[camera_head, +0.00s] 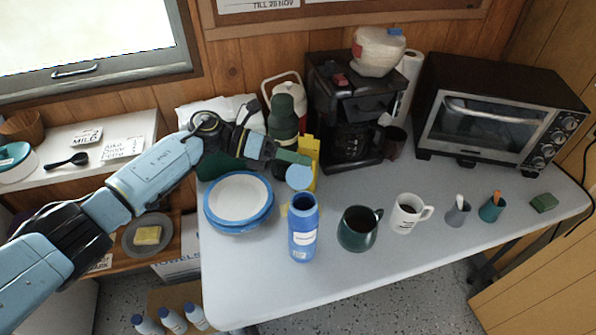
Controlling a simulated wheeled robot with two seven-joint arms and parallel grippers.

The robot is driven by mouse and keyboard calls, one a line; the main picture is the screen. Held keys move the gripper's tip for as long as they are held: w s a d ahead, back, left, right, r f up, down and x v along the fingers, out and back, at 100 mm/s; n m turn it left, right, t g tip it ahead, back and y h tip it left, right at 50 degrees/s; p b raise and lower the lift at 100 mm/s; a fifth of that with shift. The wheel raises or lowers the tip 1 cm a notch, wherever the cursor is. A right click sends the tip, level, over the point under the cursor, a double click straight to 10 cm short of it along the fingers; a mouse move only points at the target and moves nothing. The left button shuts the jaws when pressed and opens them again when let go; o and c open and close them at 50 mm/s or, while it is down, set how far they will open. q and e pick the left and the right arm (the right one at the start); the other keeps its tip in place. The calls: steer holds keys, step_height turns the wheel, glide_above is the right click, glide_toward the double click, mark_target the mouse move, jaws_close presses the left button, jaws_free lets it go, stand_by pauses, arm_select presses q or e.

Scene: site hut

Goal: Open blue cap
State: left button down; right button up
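A blue bottle (303,242) with a white label stands upright on the table. Its dark round mouth (302,202) shows uncovered at the top. A light blue round cap (299,178) is just behind and above the mouth, off it; I cannot tell whether it is joined to the bottle. My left gripper (294,160) reaches in from the left, its greenish fingertips at the upper edge of the cap. I cannot tell whether they grip the cap or only touch it. My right gripper is not in view.
Stacked blue-rimmed plates (239,197) are left of the bottle. A green mug (358,235) and white mug (405,218) stand to its right. A green flask (283,120), yellow object (308,150) and coffee maker (350,110) are behind. The table's front (300,290) is clear.

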arm_select(q)
steer(key=shift+w+f+n+g+h+b, duration=0.4)
steer(key=shift+n+b, duration=0.4)
steer(key=shift+b, duration=0.4)
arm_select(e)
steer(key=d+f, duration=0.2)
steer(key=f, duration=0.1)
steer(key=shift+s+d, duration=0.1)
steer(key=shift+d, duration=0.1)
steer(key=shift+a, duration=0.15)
arm_select(q)
steer(key=c, duration=1.6)
jaws_free()
steer(key=shift+c, duration=0.2)
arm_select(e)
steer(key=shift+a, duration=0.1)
arm_select(q)
steer(key=shift+a, duration=0.15)
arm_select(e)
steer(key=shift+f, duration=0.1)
